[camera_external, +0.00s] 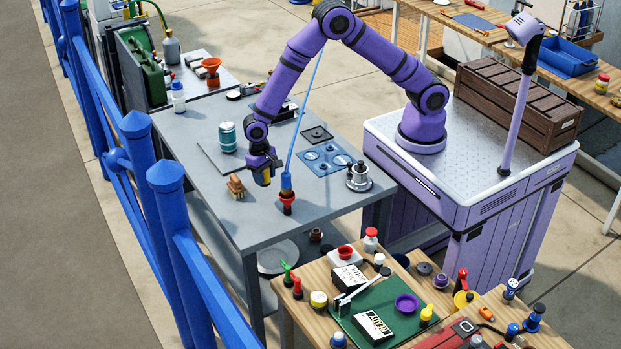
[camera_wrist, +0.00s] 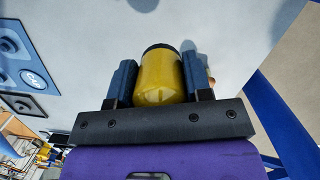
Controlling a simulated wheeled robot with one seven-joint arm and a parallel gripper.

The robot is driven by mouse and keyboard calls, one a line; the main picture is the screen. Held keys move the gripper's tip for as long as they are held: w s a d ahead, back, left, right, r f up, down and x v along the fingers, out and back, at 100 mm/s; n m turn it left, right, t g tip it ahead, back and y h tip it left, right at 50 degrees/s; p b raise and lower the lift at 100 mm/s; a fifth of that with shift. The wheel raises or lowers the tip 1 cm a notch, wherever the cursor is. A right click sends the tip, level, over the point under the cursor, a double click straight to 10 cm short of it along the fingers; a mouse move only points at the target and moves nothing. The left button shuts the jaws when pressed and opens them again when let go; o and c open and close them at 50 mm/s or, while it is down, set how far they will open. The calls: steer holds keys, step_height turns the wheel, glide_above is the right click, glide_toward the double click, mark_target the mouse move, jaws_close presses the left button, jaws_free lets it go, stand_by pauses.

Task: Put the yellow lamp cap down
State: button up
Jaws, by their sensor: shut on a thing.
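The yellow lamp cap (camera_wrist: 160,78) is between the two dark fingers of my gripper (camera_wrist: 158,80) in the wrist view, with a dark rim at its far end. My gripper (camera_external: 264,176) is shut on it. In the external view the cap (camera_external: 263,177) shows only as a small yellow patch, partly hidden by the fingers. It is over the grey metal table (camera_external: 225,205), between a brown brush and a red-based post. I cannot tell whether the cap touches the table top.
A brown brush (camera_external: 236,186) lies left of my gripper. A teal can (camera_external: 227,137) stands behind it. A blue plate with round recesses (camera_external: 326,159) and a silver fitting (camera_external: 359,177) are farther right. The front-left table top is clear.

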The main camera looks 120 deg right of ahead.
mark_target(252, 229)
steer(key=w+a+r+n, duration=0.3)
steer(key=w+a+n, duration=0.2)
steer(key=w+a, duration=0.55)
steer(key=shift+g+h, duration=0.3)
steer(key=f, duration=0.9)
steer(key=shift+w+d+f, duration=0.1)
steer(key=shift+w+f, duration=0.2)
steer(key=shift+w, duration=0.05)
steer(key=o, duration=0.9)
steer(key=shift+f, duration=0.1)
